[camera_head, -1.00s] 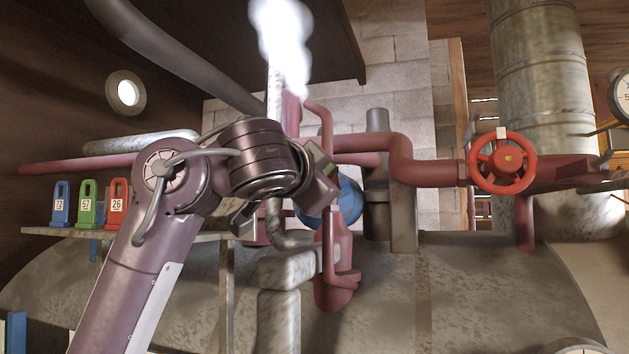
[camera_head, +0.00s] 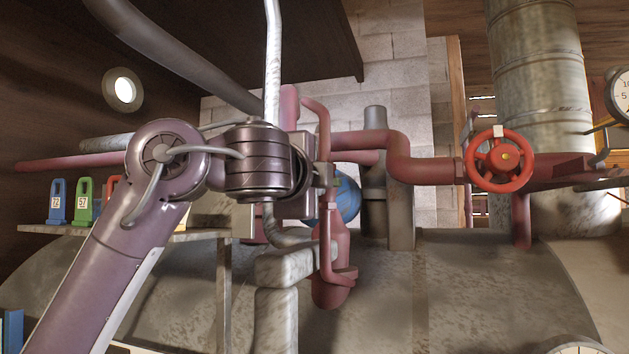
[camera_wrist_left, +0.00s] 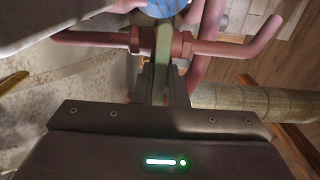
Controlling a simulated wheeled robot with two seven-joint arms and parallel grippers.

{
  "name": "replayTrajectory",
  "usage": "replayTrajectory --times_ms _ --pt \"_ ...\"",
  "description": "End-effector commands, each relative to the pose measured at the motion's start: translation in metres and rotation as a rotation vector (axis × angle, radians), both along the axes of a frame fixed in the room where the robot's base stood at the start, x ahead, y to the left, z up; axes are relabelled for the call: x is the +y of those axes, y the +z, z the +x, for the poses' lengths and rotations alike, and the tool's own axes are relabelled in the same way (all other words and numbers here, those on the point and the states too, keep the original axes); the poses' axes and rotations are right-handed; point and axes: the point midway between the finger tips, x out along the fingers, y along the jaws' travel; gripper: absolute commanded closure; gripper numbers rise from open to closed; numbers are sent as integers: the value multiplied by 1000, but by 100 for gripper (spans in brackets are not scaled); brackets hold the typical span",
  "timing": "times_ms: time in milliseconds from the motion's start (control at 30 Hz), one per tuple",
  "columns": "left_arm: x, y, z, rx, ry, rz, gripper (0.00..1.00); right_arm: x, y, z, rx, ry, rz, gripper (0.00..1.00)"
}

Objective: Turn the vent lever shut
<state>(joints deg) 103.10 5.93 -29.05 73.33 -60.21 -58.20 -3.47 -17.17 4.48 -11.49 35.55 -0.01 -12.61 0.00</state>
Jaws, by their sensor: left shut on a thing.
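My left gripper (camera_head: 322,178) is at the reddish pipework in the middle of the head view. In the left wrist view its fingers (camera_wrist_left: 162,82) are shut on the vent lever (camera_wrist_left: 162,45), a flat pale green bar. The lever stands across the line of the reddish pipe (camera_wrist_left: 90,38) in that view, and its far end meets the pipe fitting. In the head view the gripper and wrist hide most of the lever. A pale upright pipe (camera_head: 272,60) rises behind my wrist, with no steam at its top part in view. My right gripper is not in view.
A red handwheel (camera_head: 502,160) sits on the pipe to the right. A blue round object (camera_head: 347,197) is just behind the gripper. Numbered blue and green tags (camera_head: 83,202) stand on a shelf at left. The big grey still body (camera_head: 450,290) fills the space below.

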Motion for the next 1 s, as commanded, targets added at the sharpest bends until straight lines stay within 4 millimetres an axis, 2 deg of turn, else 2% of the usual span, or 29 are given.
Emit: replayTrajectory --times_ms 600,633,800,1000 --pt "0 0 0 -15 1 42 100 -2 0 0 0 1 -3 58" --pt "0 0 0 -15 1 42 86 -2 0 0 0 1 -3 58" --pt "0 0 0 -15 1 42 66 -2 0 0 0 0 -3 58" --pt "0 0 0 -13 0 41 66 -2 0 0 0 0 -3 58"
